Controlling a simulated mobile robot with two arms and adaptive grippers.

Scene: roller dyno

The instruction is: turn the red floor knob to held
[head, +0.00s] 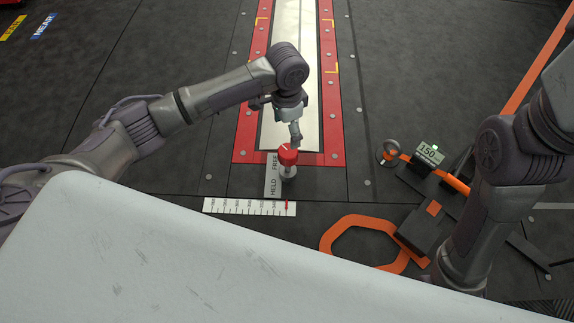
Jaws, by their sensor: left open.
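The red floor knob (287,155) stands on a short pale post near the front end of the red-framed metal strip. A pale mark shows on its top, but I cannot tell for sure which word it points to. A grey label plate (272,176) beside it on the left reads FREE at the far end and HELD at the near end. My left gripper (294,133) is open, pointing down just above and behind the knob. I cannot tell whether it touches the knob. My right arm is at the right; its gripper does not show.
A white scale (250,207) with a red pointer lies in front of the knob. At the right are an orange octagonal outline (329,238), a round handle (391,148) and a display reading 150 (428,151).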

